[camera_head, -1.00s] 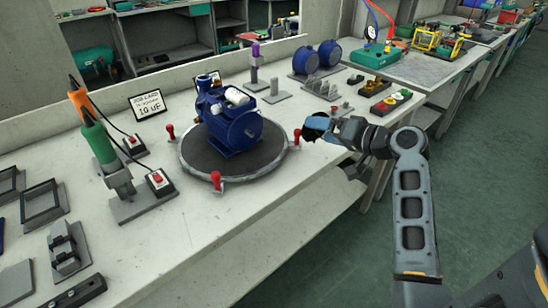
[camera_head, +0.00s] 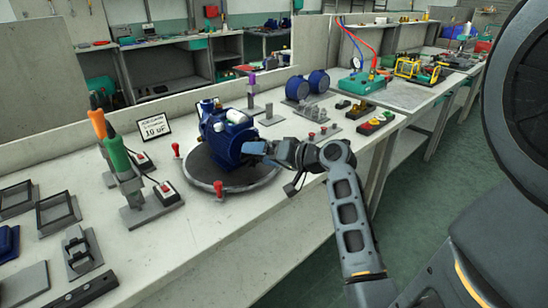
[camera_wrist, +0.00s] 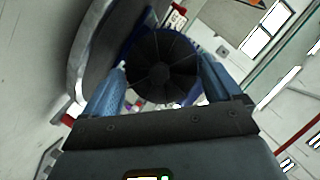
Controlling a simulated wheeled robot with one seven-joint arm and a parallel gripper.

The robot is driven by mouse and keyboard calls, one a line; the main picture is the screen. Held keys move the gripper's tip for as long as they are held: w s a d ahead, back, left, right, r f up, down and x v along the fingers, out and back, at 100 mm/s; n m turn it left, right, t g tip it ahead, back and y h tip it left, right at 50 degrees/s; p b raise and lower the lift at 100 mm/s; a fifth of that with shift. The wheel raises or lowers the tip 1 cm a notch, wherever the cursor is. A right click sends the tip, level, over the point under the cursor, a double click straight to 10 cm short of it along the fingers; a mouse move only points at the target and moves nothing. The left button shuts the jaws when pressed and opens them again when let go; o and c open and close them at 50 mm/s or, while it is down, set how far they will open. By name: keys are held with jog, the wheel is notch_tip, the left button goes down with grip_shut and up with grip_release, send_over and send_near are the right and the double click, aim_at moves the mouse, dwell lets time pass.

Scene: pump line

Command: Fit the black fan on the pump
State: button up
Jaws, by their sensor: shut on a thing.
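The blue pump (camera_head: 222,136) stands on a round dark turntable (camera_head: 205,172) on the bench. My gripper (camera_head: 256,149) is at the pump's right end, very close to it. In the wrist view my gripper (camera_wrist: 163,78) has its two blue fingers shut on the black fan (camera_wrist: 160,66), one on each side. The fan's bladed face is toward the wrist camera. A blue rim, seemingly of the pump, shows behind the fan. I cannot tell whether the fan touches the pump. In the head view the fan is hidden by my gripper.
Red-knobbed clamps (camera_head: 218,188) stand around the turntable. Orange- and green-handled tools (camera_head: 118,152) in stands, a small switch box (camera_head: 166,193) and a job card (camera_head: 154,128) are at left. Blue motor housings (camera_head: 297,88) and a button box (camera_head: 376,122) are at back right.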

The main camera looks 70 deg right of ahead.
jog(key=shift+w+d, duration=0.25)
jog(key=shift+w, duration=0.25)
jog(key=shift+w+d, duration=0.2)
jog(key=shift+w, duration=0.3)
jog(key=shift+w+d, duration=0.25)
jog(key=shift+w, duration=0.05)
jog(key=shift+w+d, duration=0.15)
jog(key=shift+w, duration=0.05)
dwell(0.6)
jog(key=o, duration=0.9)
jog(key=shift+s, duration=0.1)
jog(key=p+v, duration=0.2)
jog(key=v, duration=0.4)
